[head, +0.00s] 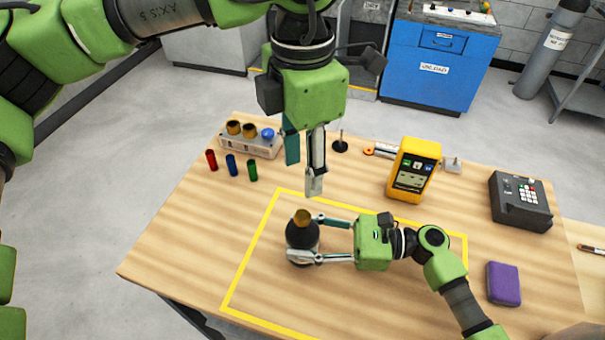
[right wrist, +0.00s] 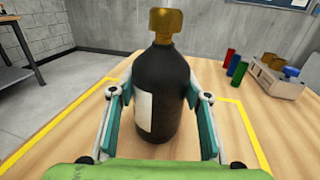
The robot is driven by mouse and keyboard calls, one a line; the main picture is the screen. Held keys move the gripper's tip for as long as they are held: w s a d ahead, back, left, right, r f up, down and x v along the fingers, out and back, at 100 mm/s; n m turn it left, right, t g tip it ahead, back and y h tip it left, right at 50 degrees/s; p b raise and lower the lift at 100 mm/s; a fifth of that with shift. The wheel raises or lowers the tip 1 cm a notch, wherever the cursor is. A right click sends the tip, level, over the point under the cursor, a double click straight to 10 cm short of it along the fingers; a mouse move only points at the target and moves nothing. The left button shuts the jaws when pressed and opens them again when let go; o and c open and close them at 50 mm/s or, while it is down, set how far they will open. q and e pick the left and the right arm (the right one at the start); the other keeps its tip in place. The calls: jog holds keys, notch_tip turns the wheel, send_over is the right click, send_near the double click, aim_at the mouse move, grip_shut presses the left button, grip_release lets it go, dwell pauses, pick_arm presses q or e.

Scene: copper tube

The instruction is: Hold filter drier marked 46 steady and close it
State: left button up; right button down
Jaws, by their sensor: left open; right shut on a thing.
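The filter drier is a black bottle-shaped body (head: 301,234) with a copper-coloured cap (head: 302,217) on its top. It stands upright inside the yellow outline on the table. In the right wrist view the black body (right wrist: 162,95) shows part of a white label, and the cap (right wrist: 164,22) sits on its neck. The number 46 cannot be read. My right gripper (head: 309,240) is shut on the black body from the right, one finger on each side. My left gripper (head: 304,170) points down, open and empty, above and behind the cap, apart from it.
A tray (head: 262,150) with copper caps and a blue one stands at the back left. Red (head: 211,160), blue (head: 232,165) and green (head: 252,170) cylinders stand before it. A yellow meter (head: 412,170), black keypad box (head: 521,202) and purple block (head: 503,284) are to the right.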

jog(key=c, duration=1)
grip_release()
jog(key=shift+c, duration=0.2)
jog(key=d, duration=0.8)
jog(key=s+d, duration=0.1)
jog(key=d, duration=0.3)
